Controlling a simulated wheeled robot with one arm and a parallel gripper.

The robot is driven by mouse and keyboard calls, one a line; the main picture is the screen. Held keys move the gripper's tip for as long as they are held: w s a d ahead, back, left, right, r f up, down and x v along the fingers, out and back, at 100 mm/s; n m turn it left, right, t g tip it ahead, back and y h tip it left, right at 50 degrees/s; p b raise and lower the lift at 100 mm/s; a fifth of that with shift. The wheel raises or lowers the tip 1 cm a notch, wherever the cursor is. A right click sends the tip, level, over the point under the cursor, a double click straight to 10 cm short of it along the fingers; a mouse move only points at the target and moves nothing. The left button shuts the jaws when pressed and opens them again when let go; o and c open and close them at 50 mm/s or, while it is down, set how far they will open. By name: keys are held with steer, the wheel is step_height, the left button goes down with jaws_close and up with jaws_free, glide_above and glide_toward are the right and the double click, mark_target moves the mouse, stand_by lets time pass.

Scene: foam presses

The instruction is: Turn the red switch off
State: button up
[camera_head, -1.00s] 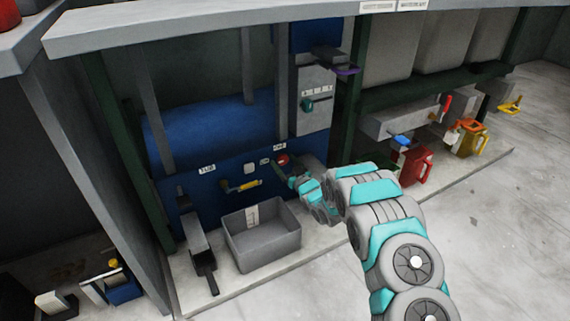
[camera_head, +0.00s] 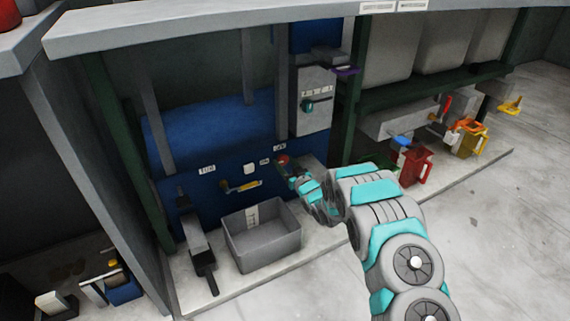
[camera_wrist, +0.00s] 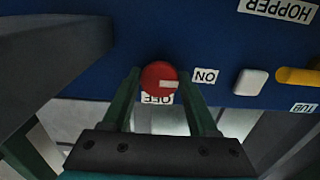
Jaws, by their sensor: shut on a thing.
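The red switch (camera_wrist: 157,76) is a round red knob with a white mark on the blue panel. It also shows small in the head view (camera_head: 283,159), partly covered by my gripper. In the wrist view, which is upside down, the white mark lies level, its outer end toward the ON label (camera_wrist: 205,76). The OFF label (camera_wrist: 157,99) sits just below the knob there. My gripper (camera_wrist: 158,73) has one dark green finger on each side of the knob and is shut on it. In the head view my gripper (camera_head: 289,171) is at the panel's right part.
A white button (camera_wrist: 250,82) and a yellow handle (camera_head: 242,186) are on the panel beside the switch. A grey open bin (camera_head: 268,258) stands below on the ledge. A grey box with a teal knob (camera_head: 308,105) is above. Red and yellow jugs stand to the right.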

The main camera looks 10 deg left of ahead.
steer(key=shift+r+p, duration=0.1)
steer(key=shift+p, duration=0.2)
steer(key=shift+r+m+p, duration=0.15)
steer(key=shift+m+p, duration=0.85)
steer(key=shift+p, duration=0.15)
steer(key=m+p, duration=0.8)
steer(key=m, duration=0.1)
steer(key=m+p, duration=0.1)
steer(key=m, duration=0.1)
steer(key=shift+a+m+p, duration=0.1)
steer(key=shift+m+p, duration=0.25)
steer(key=shift+m, duration=0.05)
steer(key=shift+s+m+p, duration=0.1)
steer(key=shift+m+p, duration=0.55)
steer(key=shift+m, duration=0.45)
steer(key=shift+m+p, duration=0.45)
steer(key=shift+m, duration=0.55)
